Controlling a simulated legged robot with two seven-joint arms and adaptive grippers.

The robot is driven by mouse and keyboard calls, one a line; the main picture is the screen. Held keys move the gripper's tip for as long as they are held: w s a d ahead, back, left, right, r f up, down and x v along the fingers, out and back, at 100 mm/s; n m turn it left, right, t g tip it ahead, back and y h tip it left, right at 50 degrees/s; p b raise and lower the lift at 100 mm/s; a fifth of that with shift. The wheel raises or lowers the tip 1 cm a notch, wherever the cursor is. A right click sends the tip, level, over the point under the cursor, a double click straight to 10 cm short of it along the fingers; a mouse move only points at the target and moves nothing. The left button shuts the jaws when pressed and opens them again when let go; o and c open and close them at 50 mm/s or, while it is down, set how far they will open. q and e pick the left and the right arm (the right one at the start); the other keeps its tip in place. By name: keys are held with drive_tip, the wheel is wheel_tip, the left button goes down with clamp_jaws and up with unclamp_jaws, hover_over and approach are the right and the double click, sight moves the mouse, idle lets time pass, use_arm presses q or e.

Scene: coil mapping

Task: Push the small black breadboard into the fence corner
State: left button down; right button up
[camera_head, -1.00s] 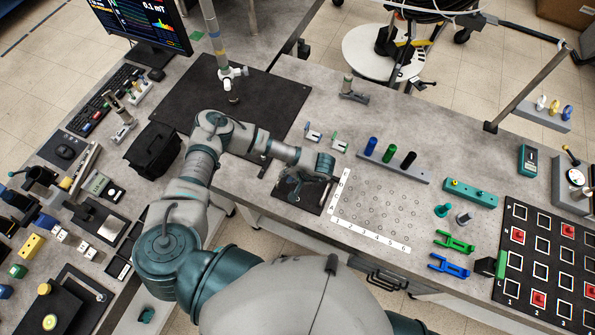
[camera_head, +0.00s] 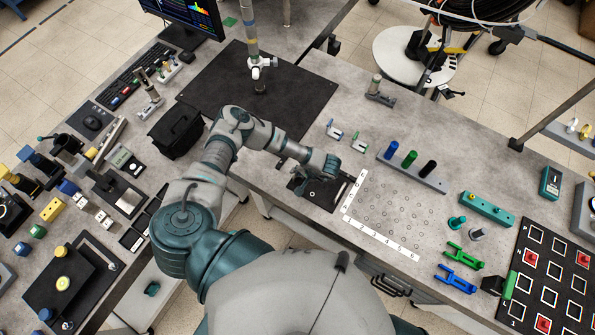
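A small dark board (camera_head: 326,196), probably the black breadboard, lies flat at the near edge of the grey table. My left gripper (camera_head: 304,183) is over its left part, pointing down, and hides much of it. Whether the fingers touch the board, and whether they are open or shut, I cannot tell. A white L-shaped strip with markings (camera_head: 376,236) stands just right of the board, bordering a patch of small rings; I cannot tell whether it is the fence. My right gripper is not in view.
A large black plate (camera_head: 290,92) lies behind my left arm. Two small clips (camera_head: 334,133) and a rack with coloured cylinders (camera_head: 412,168) stand beyond the rings. A black bin (camera_head: 176,133) is at left. Bare grey table lies between the clips and the small board.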

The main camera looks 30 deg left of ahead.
sight(278, 164)
use_arm(q)
drive_tip(key=shift+w+a, duration=0.15)
drive_tip(key=shift+a, duration=2.95)
drive_tip(key=shift+w+a, duration=0.1)
drive_tip(key=shift+a, duration=0.05)
drive_tip(key=c, duration=1.2)
unclamp_jaws()
drive_tip(key=shift+a, duration=0.1)
drive_tip(key=v, duration=1.2)
drive_tip(key=shift+w, duration=0.15)
